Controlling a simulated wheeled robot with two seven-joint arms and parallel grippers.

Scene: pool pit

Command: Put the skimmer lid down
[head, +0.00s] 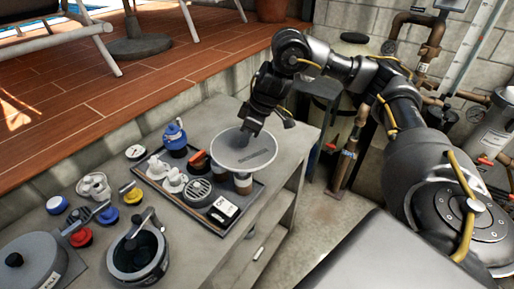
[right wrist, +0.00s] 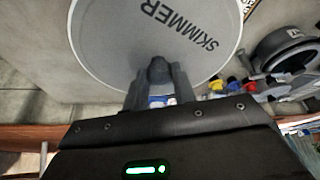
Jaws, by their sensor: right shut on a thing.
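The skimmer lid (head: 228,152) is a round, flat grey disc. In the right wrist view the lid (right wrist: 115,30) fills the top and shows the word SKIMMER. My right gripper (head: 250,130) is shut on its dark knob (right wrist: 158,69), with one finger on each side. The lid is over the right back part of a dark tray (head: 236,222) on the grey bench (head: 180,262) and hides part of it. I cannot tell how high it is above the tray. My left gripper is not in view.
The tray holds white fittings (head: 172,180), a round grate (head: 198,191) and a black-and-white box (head: 223,210). A blue-topped item (head: 175,138), a black round housing (head: 138,254) and another grey lid (head: 35,268) stand nearby. Bare bench lies behind the lid and at the front right.

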